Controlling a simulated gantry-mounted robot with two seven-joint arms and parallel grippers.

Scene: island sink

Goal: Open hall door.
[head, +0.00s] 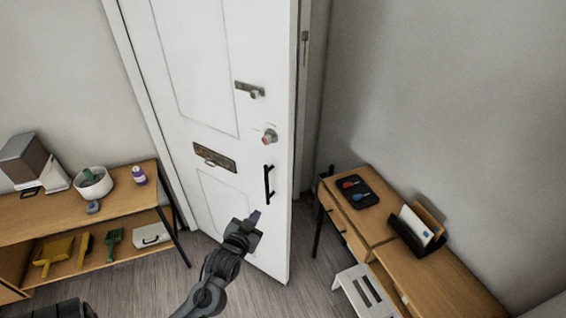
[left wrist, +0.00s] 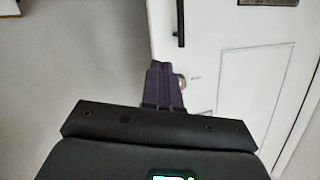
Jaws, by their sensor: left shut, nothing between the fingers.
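The white hall door (head: 215,60) stands ajar, its free right edge swung out from the frame toward me. My left gripper (head: 255,217) is shut and empty, just below and left of the bar handle in the head view. In the left wrist view its closed fingers (left wrist: 163,85) point at the door edge, partly covering the round lock (left wrist: 183,81); the bar handle (left wrist: 180,24) shows beyond them. My right gripper is not in view.
A wooden shelf (head: 20,210) with a white bowl (head: 93,184) and brushes stands left of the door. A wooden desk (head: 430,270) with a black tray (head: 352,190) and letter holder stands right, near the door edge. A white stool (head: 362,285) stands by the desk.

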